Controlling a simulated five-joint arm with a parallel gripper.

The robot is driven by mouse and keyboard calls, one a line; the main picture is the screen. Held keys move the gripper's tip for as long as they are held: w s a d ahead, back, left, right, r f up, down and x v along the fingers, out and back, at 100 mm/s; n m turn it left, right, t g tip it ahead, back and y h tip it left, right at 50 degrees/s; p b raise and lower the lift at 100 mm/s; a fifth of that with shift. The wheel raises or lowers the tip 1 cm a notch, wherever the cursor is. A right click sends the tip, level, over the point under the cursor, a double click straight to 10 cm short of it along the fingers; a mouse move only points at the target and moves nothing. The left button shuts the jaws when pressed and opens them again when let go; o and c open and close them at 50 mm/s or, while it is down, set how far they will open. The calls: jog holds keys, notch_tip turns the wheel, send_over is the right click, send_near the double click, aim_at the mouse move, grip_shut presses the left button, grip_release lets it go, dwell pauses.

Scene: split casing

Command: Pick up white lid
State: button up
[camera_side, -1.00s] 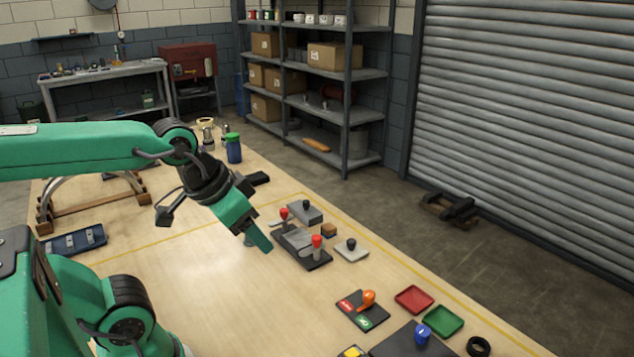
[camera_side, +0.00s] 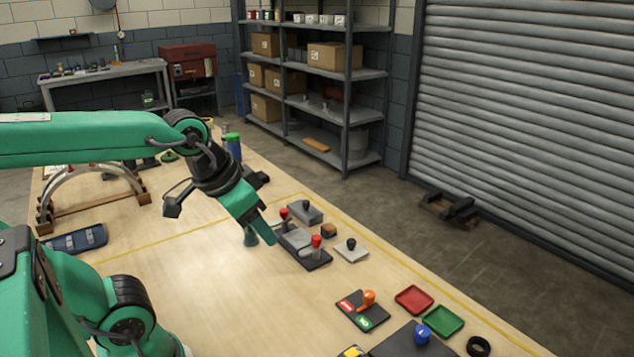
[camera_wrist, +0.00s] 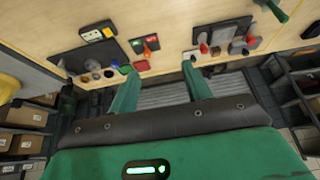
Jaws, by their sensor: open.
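The white lid (camera_side: 350,250) is a pale flat plate with a black knob, lying on the table right of a dark fixture (camera_side: 304,248) in the side view. The fixture has two red-handled clamps over a grey part. My gripper (camera_side: 261,239) is open and empty, above the table left of the fixture and apart from the lid. In the wrist view my gripper's two fingers (camera_wrist: 158,68) are spread apart with nothing between them.
A grey block with a black knob (camera_side: 306,212) and a small brown block (camera_side: 328,230) lie behind the fixture. A red tray (camera_side: 414,299), a green tray (camera_side: 443,320) and a dark plate with an orange handle (camera_side: 362,311) lie nearer the front.

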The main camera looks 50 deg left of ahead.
jog(key=w+a+r+g, duration=0.1)
jog(key=w+a+r, duration=0.1)
jog(key=w, duration=0.7)
jog(key=m+g, duration=0.2)
jog(key=g, duration=0.2)
send_over(351, 240)
notch_tip(351, 240, down, 17)
jog(key=shift+s+f, duration=0.1)
jog(key=shift+a+f, duration=0.1)
jog(key=shift+f, duration=0.2)
jog(key=shift+f, duration=0.1)
jog(key=shift+f, duration=1.2)
jog(key=shift+f, duration=0.1)
